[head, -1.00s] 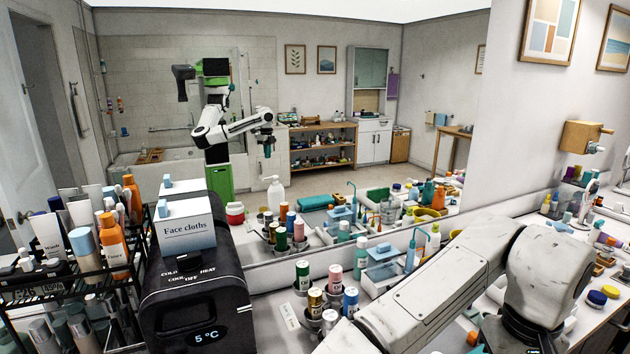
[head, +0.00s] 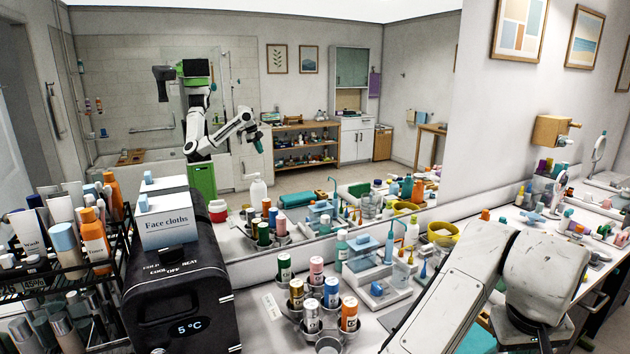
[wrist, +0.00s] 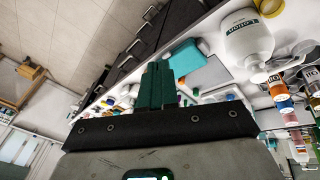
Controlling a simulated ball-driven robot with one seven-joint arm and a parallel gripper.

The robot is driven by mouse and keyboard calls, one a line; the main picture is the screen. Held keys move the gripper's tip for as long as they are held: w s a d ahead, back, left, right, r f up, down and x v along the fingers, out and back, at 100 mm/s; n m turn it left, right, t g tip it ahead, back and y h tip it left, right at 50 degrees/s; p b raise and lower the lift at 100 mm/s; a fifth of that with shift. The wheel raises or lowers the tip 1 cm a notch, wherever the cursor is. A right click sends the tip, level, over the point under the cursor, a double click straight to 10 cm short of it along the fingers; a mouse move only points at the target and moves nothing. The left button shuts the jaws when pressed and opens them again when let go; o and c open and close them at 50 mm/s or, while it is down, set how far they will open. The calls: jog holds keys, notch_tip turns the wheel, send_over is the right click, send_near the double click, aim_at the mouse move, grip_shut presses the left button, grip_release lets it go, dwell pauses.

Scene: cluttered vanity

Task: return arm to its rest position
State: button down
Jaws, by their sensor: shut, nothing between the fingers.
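My arm (head: 455,290) fills the lower right of the head view, its forearm running down out of the frame, so my gripper itself is hidden there. The mirror shows my body, with my arm bent and my gripper's reflection (head: 257,143) at its end. In the wrist view my gripper (wrist: 156,85) has its dark green fingers together, with nothing held between them. Behind the fingers the counter appears tilted, with a white pump bottle (wrist: 245,40) and a teal box (wrist: 187,60) apart from them.
A black cooler (head: 180,285) carries a face cloths box (head: 167,220) at left, beside a wire rack (head: 75,270) of bottles. A metal holder with several cans (head: 313,310) and a clear organiser (head: 375,280) stand near my forearm. A yellow tub (head: 443,238) is behind it.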

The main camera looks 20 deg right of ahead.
notch_tip(320, 180, down, 14)
jog(key=s+a+n+t+h+b, duration=0.1)
jog(key=a+n+t+h+b, duration=0.1)
jog(key=n+b, duration=0.15)
jog(key=s+a+f+n+g+y, duration=0.1)
jog(key=s+a+f+y, duration=0.4)
jog(key=s+a+f, duration=0.7)
jog(key=a+f+n, duration=0.1)
jog(key=a+f, duration=0.2)
jog(key=a, duration=0.1)
jog(key=shift+a+f+g+b, duration=0.15)
jog(key=shift+a+g+b, duration=0.1)
jog(key=shift+g+b, duration=0.15)
